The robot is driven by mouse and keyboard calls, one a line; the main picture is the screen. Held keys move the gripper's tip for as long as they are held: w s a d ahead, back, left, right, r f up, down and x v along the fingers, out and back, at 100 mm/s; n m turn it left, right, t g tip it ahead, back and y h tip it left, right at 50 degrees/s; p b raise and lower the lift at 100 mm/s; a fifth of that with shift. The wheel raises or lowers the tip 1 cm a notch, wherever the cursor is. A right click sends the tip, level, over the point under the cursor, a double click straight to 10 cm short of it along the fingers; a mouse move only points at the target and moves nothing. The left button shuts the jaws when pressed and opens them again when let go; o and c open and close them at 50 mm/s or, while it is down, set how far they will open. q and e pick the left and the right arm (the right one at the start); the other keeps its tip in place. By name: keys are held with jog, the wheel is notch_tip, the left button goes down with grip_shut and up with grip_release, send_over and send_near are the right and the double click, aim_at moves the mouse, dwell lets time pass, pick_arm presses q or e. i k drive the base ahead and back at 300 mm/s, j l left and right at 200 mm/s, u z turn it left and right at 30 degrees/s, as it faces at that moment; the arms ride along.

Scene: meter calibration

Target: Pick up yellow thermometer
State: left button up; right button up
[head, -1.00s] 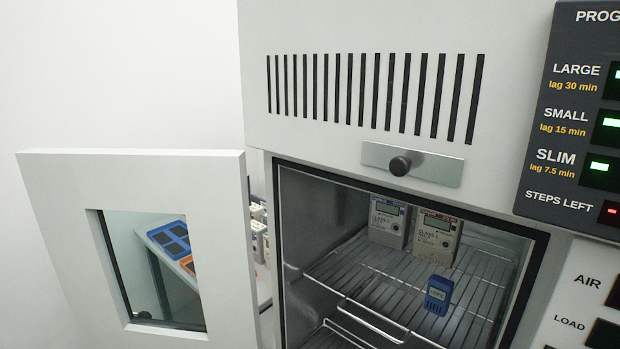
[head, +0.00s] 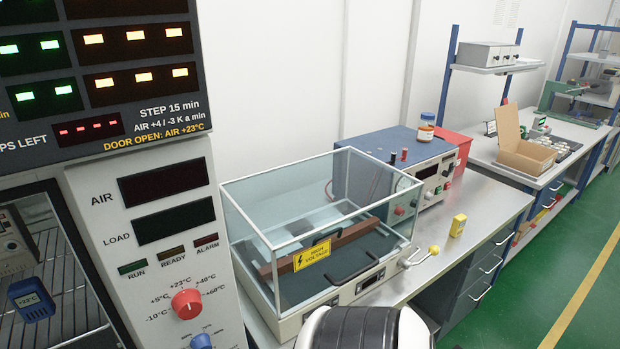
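The yellow thermometer (head: 458,225) is a small upright block with a pale display on its face. It stands on the grey bench, right of the glass-walled high voltage tester and near the bench's front edge. Neither of my grippers shows in the head view. A black and white rounded part, which looks like one of my arm links, enters at the bottom centre, well short of the thermometer.
The open chamber at left holds a blue thermometer (head: 31,300). Bare bench (head: 487,208) lies right of the yellow thermometer.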

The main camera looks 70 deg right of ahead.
aim_at(457, 227)
jog(key=z, duration=2.1)
